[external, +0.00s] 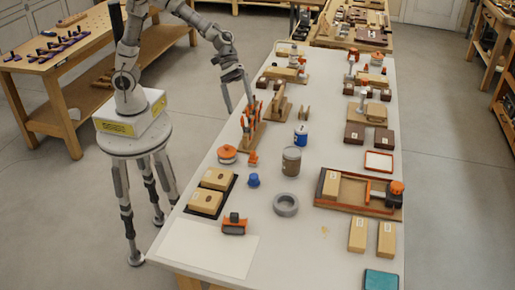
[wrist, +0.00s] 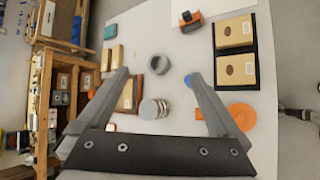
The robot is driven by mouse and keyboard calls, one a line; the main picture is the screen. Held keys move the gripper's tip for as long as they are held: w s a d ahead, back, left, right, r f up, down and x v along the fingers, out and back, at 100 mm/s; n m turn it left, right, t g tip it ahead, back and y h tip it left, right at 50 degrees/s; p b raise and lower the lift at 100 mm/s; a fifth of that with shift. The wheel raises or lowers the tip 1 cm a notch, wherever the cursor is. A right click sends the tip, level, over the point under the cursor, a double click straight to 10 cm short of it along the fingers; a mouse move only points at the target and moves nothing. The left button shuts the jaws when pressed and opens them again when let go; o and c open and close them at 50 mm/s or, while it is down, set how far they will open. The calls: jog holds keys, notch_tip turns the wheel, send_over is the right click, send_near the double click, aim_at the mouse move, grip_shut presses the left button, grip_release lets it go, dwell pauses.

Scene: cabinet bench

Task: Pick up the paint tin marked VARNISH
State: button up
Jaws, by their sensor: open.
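Two tins stand upright on the bench in the external view: a brown-grey tin (external: 291,163) with a pale rim, and a smaller blue tin (external: 301,138) with a white label just beyond it. I cannot read VARNISH on either. My gripper (external: 239,108) is open and empty, above the bench to the left of both tins. In the wrist view, my gripper (wrist: 160,78) has its fingers wide apart. A grey-brown tin (wrist: 152,108) shows below and between the fingers, apart from them. The blue tin is not visible there, perhaps behind the gripper body.
A grey ring (external: 286,205), a blue cap (external: 253,180) and an orange-topped spool (external: 227,154) stand around the tins. An orange clamp (external: 249,125) rises beneath my gripper. An orange-edged tray (external: 335,205) lies to the right. Bare bench shows between the tins and tray.

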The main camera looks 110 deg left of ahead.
jog(key=w+a+f+n+t+h+b, duration=0.1)
jog(key=w+a+f+n+t, duration=0.1)
jog(key=w+a+f+n, duration=0.35)
jog(key=w+a+f+n+t+b, duration=0.1)
jog(key=w+a+f+n+t, duration=0.15)
jog(key=w+f+n, duration=0.6)
jog(key=m, duration=0.1)
send_near(298, 160)
jog(key=shift+b+x, duration=0.3)
jog(key=shift+x, duration=0.55)
jog(key=shift+w+d+f, duration=0.5)
jog(key=shift+w+f, duration=0.15)
jog(key=shift+x, duration=2.8)
jog(key=shift+r, duration=0.1)
jog(key=c, duration=1.6)
